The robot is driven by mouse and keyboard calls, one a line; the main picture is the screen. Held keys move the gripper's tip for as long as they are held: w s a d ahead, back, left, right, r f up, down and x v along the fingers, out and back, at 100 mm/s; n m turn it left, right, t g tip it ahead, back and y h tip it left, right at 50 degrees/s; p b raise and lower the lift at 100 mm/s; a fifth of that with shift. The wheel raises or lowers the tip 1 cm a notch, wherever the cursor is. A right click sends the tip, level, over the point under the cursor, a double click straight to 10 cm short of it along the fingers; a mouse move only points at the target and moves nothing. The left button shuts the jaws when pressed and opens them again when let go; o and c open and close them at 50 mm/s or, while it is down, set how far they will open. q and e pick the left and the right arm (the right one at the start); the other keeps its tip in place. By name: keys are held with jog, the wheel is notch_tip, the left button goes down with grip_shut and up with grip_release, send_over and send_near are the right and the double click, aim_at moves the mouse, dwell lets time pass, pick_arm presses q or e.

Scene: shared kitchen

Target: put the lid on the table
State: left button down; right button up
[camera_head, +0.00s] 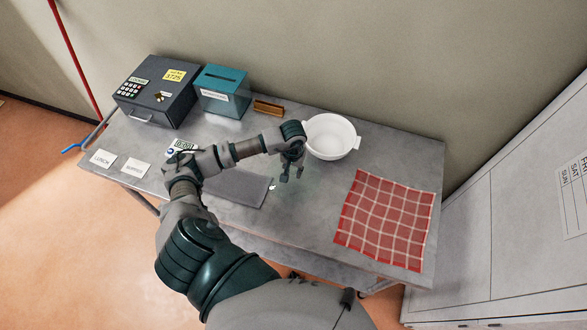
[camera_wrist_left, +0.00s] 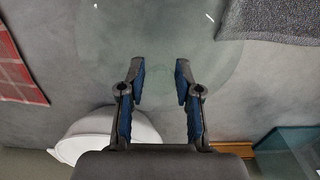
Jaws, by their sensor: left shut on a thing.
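The lid (camera_wrist_left: 115,45) is a clear, faintly greenish glass disc, seen in the left wrist view beyond my fingertips. The grey table shows through it. My left gripper (camera_head: 291,176) is over the middle of the table, in front of the white pot. In the left wrist view my left gripper (camera_wrist_left: 160,84) has its fingers a little apart, shut on the lid; the gripped part is hard to make out. I cannot tell whether the lid touches the table (camera_head: 310,225). My right gripper is not in view.
The white pot (camera_head: 331,137) stands open behind the gripper. A red checked cloth (camera_head: 385,220) lies at right, a dark grey mat (camera_head: 240,187) at left. A dark cash box (camera_head: 157,92), a teal box (camera_head: 224,92) and a small brown holder (camera_head: 268,108) stand along the back.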

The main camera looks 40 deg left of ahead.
aim_at(294, 169)
pick_arm(q)
jog(key=shift+w+f+p, duration=0.35)
jog(key=shift+w+f, duration=0.15)
jog(key=shift+f, duration=0.25)
jog(key=shift+s, duration=0.1)
jog(key=c, duration=0.8)
grip_release()
jog(key=shift+f, duration=0.1)
jog(key=shift+r, duration=0.2)
notch_tip(294, 169, up, 12)
jog(key=shift+f+b, duration=0.1)
jog(key=shift+b, duration=1.15)
